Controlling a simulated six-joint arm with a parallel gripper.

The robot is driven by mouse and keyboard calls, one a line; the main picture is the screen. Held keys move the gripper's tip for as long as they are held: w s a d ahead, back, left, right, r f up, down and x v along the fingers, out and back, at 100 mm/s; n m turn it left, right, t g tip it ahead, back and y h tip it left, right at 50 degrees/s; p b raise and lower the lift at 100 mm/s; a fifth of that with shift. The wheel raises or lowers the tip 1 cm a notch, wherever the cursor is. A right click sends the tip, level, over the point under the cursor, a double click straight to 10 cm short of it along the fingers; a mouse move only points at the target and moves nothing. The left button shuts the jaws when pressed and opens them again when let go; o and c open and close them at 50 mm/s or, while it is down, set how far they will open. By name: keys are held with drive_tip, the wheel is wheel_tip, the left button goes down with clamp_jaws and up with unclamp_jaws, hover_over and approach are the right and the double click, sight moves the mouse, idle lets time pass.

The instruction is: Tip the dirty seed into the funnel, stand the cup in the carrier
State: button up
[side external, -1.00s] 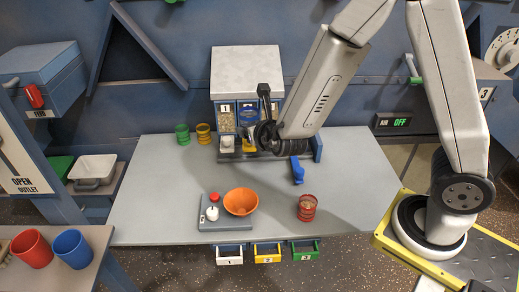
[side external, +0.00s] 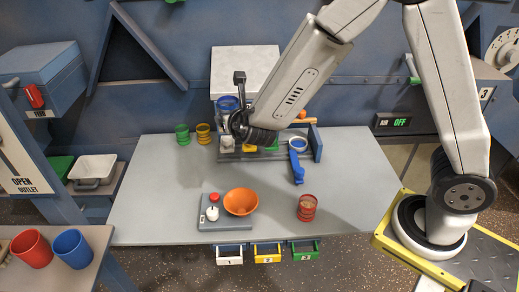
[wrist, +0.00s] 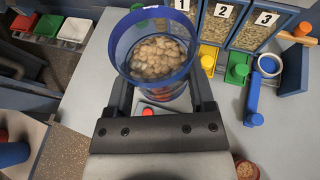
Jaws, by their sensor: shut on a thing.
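My gripper (wrist: 155,90) is shut on a blue cup (wrist: 122,45), with one finger on each side. In the wrist view the cup is full of pale seed (wrist: 158,55). In the side view the blue cup (side external: 228,102) is held upright or nearly so, above the back of the table in front of the seed bins. An orange bowl (side external: 241,202) stands on the grey base at the table front; I cannot tell if it is the funnel. A red cup (side external: 307,213) with seed in it stands right of it. I cannot make out the carrier for certain.
Numbered seed bins (wrist: 222,25) line the back, with yellow and green blocks before them. A blue tool (side external: 297,168) lies at the right. Green (side external: 182,135) and yellow (side external: 203,133) cups stand back left. Red and blue cups (side external: 72,248) stand on the side bench. The table middle is clear.

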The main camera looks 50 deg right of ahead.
drive_tip(key=m+h, duration=0.2)
hover_over(226, 205)
drive_tip(key=w+d, duration=0.4)
drive_tip(key=w, duration=0.1)
wheel_tip(226, 205, down, 8)
drive_tip(key=s+a+f, duration=0.1)
drive_tip(key=f, duration=0.2)
drive_tip(key=s+a+f+g+h, duration=0.1)
drive_tip(key=f, duration=0.2)
drive_tip(key=s+a+f+m+g, duration=0.1)
drive_tip(key=s+f, duration=0.1)
drive_tip(key=f, duration=0.2)
drive_tip(key=shift+s+a, duration=0.1)
drive_tip(key=shift+a, duration=0.3)
drive_tip(key=shift+s+a+f+m+h, duration=0.15)
drive_tip(key=shift+s+f+m+h, duration=0.2)
drive_tip(key=shift+f, duration=0.3)
drive_tip(key=shift+r, duration=0.1)
